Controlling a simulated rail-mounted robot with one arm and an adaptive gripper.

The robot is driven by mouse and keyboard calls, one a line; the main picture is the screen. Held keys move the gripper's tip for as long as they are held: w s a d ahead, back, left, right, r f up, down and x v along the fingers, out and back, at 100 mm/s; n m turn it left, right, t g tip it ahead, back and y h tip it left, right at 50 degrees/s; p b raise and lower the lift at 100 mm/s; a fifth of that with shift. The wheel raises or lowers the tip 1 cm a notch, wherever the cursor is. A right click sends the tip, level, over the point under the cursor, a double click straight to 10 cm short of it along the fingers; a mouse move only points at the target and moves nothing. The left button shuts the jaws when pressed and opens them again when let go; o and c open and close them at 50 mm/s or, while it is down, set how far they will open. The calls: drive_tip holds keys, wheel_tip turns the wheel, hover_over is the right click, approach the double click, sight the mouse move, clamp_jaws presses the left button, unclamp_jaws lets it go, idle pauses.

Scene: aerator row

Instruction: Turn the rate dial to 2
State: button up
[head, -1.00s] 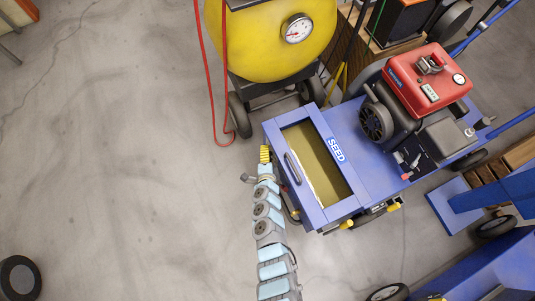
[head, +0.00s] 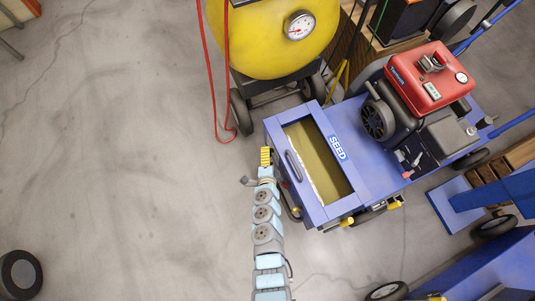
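The blue aerator (head: 374,147) stands right of centre in the head view, with an open-topped seed box marked SEED (head: 337,147) at its left end. I cannot make out the rate dial or its numbers; the seed box's left side is partly hidden by my arm. My gripper (head: 266,158) is at the far end of my arm, close beside the left side of the seed box. It is small, and I cannot tell whether its fingers are open or shut, or whether they touch anything.
A yellow tank (head: 262,40) with a round gauge (head: 299,25) and a red hose (head: 214,90) stands behind. A red engine (head: 428,78) sits on the aerator. More blue equipment (head: 490,262) is at lower right. The floor at left is mostly clear, with a loose wheel (head: 19,274).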

drive_tip(key=shift+s+d+r, duration=0.1)
drive_tip(key=shift+s+r, duration=0.2)
drive_tip(key=v, duration=0.8)
drive_tip(key=shift+s+r, duration=0.2)
drive_tip(key=shift+r, duration=0.05)
idle(0.4)
